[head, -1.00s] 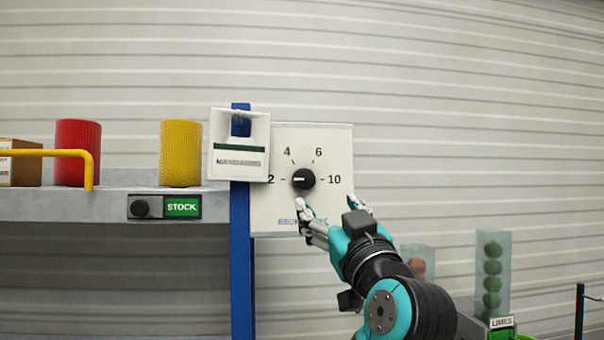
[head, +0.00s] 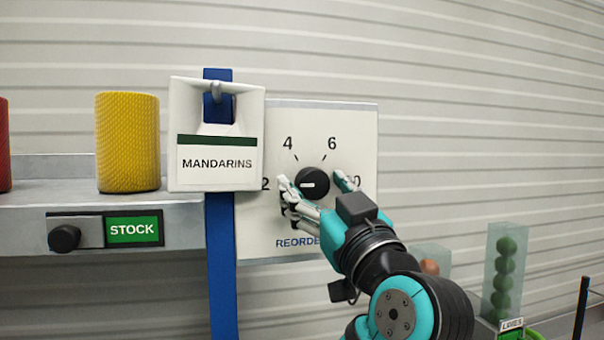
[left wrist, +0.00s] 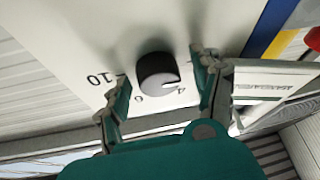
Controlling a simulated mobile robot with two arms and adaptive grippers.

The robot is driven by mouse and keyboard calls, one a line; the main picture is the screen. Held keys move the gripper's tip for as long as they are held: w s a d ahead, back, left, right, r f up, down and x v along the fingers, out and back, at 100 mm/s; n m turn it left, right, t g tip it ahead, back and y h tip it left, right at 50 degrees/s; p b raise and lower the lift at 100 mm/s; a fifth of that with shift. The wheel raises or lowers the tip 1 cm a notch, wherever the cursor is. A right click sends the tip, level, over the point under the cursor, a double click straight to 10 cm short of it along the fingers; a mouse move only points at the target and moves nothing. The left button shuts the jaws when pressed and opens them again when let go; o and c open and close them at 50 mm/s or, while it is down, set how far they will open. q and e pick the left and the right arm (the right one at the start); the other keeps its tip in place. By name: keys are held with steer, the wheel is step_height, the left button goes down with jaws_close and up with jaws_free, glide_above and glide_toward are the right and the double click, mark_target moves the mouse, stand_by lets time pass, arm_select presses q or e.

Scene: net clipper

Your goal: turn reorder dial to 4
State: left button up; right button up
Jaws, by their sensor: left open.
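The reorder dial is a round black knob (head: 313,183) with a white pointer mark, on a white panel (head: 350,125) printed 2, 4, 6 and 10. In the head view the pointer lies to the left, toward the 2. My left gripper (head: 311,181) is open, one finger at each side of the knob. In the left wrist view the knob (left wrist: 158,74) sits between the fingertips (left wrist: 160,67), with gaps visible at both sides. The right finger hides the 2 there. In the head view a finger partly covers the 10. My right gripper is not in view.
A white MANDARINS sign (head: 217,135) hangs on a blue post (head: 221,270) just left of the panel. A shelf (head: 180,218) with a STOCK knob (head: 66,238) and a yellow roll (head: 128,142) stands further left. A clear tube of limes (head: 503,275) is lower right.

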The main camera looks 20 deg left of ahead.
arm_select(q)
steer(key=shift+r, duration=0.2)
steer(key=shift+s+d, duration=0.1)
steer(key=shift+d, duration=0.1)
